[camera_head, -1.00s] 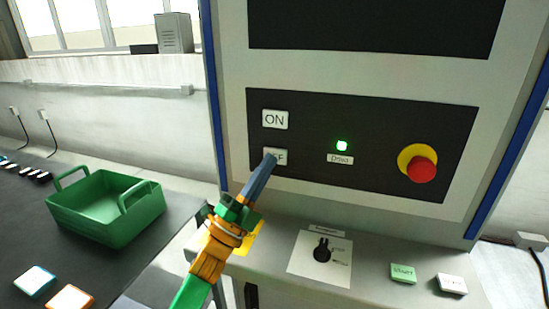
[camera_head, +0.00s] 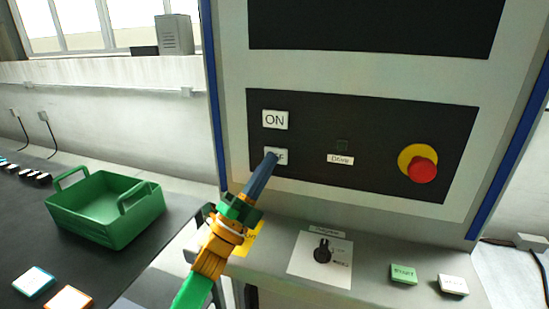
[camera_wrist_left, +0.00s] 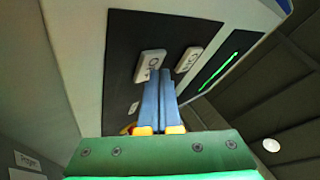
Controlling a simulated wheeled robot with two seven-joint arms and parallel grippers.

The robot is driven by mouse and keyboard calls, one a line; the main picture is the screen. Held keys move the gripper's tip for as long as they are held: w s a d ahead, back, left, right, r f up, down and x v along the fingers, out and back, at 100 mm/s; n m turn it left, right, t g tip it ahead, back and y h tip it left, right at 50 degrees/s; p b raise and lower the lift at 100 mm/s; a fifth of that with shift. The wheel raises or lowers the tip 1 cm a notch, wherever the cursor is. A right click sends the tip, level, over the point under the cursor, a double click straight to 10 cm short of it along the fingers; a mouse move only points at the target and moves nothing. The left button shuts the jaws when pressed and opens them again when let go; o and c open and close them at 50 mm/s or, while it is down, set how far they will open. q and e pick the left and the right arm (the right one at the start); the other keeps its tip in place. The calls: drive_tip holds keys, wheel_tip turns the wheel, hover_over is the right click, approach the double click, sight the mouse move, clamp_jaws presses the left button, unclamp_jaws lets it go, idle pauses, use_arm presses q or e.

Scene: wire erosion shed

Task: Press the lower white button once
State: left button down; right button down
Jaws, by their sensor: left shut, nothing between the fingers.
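The lower white button (camera_head: 283,156) is on the black panel, under the white ON button (camera_head: 275,120). Its lettering is partly hidden by my left gripper (camera_head: 271,158). This gripper is shut and empty, with its blue fingertips over the left part of the lower button's face. Whether they touch or push it I cannot tell. In the left wrist view the shut fingers (camera_wrist_left: 160,82) point up toward two white buttons, their tips close to the left one (camera_wrist_left: 150,64). My right gripper is not in view.
A dark lamp (camera_head: 342,145) sits above the Drive label (camera_head: 340,160). A red emergency knob (camera_head: 422,170) is at the panel's right. Below, a ledge carries a black rotary switch (camera_head: 323,252), a green START button (camera_head: 403,274) and a white button (camera_head: 453,285). A green crate (camera_head: 105,225) stands left.

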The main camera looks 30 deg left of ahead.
use_arm(q)
drive_tip(key=shift+s+h, duration=0.15)
drive_tip(key=shift+h, duration=0.15)
drive_tip(key=shift+s+d+p, duration=0.2)
drive_tip(key=shift+s+p, duration=0.1)
drive_tip(key=shift+s, duration=0.35)
drive_tip(key=s, duration=0.2)
drive_tip(key=s+d+p, duration=0.1)
drive_tip(key=s, duration=0.1)
drive_tip(key=shift+s, duration=0.4)
idle(0.5)
